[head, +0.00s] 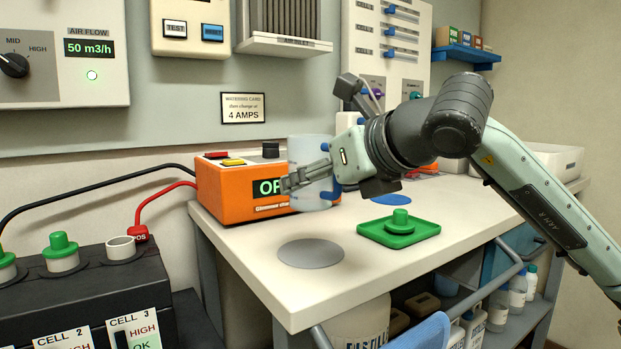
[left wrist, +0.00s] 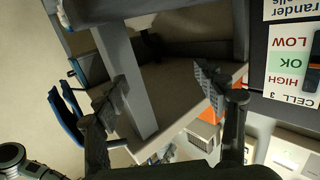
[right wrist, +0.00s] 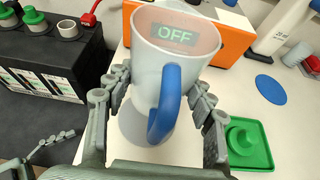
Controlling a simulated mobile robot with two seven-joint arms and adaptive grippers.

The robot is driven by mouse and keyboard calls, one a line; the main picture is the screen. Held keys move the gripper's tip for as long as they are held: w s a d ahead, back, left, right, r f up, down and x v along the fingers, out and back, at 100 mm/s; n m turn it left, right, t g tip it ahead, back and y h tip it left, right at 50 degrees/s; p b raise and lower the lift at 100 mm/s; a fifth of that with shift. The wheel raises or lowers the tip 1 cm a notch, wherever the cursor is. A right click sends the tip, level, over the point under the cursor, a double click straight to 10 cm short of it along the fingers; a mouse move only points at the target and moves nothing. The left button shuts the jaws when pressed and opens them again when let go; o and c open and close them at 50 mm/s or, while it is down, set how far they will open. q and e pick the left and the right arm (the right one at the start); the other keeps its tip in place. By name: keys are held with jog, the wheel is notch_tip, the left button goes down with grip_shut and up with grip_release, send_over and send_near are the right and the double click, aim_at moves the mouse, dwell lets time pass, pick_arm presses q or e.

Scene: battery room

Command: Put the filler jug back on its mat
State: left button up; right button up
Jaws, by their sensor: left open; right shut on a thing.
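The filler jug (head: 309,152) is pale and see-through with a blue handle. It is upright in front of the orange charger, apparently above the bench top. My right gripper (head: 312,178) is shut on it; in the right wrist view the fingers flank the jug (right wrist: 150,65), its blue handle (right wrist: 166,105) facing the camera. A grey round mat (head: 310,253) lies bare on the bench nearer the front edge. A blue round mat (head: 392,199) lies farther back, partly behind my right arm. My left gripper (left wrist: 162,88) is open and empty, off the bench, in the left wrist view.
The orange charger (head: 235,190) stands at the bench's back left, its display partly hidden. A green tray (head: 370,236) with a green cap (head: 400,220) sits right of the grey mat. The black battery (head: 90,295) with cables is at left.

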aim_at(323, 206)
notch_tip(323, 206, down, 4)
jog(key=shift+f+b, duration=0.1)
jog(key=shift+b, duration=0.7)
pick_arm(q)
notch_tip(323, 206, up, 10)
jog(key=s+d+t+h, duration=0.2)
jog(key=t+h, duration=0.1)
jog(key=t, duration=0.2)
jog(key=shift+s+d+r+b, duration=0.25)
jog(key=shift+s+d+b, duration=0.05)
jog(key=shift+d+b, duration=0.1)
pick_arm(e)
jog(key=shift+f, duration=1.15)
pick_arm(q)
jog(key=shift+f+b, duration=0.5)
pick_arm(e)
jog(key=shift+f, duration=0.35)
jog(key=o, duration=1.1)
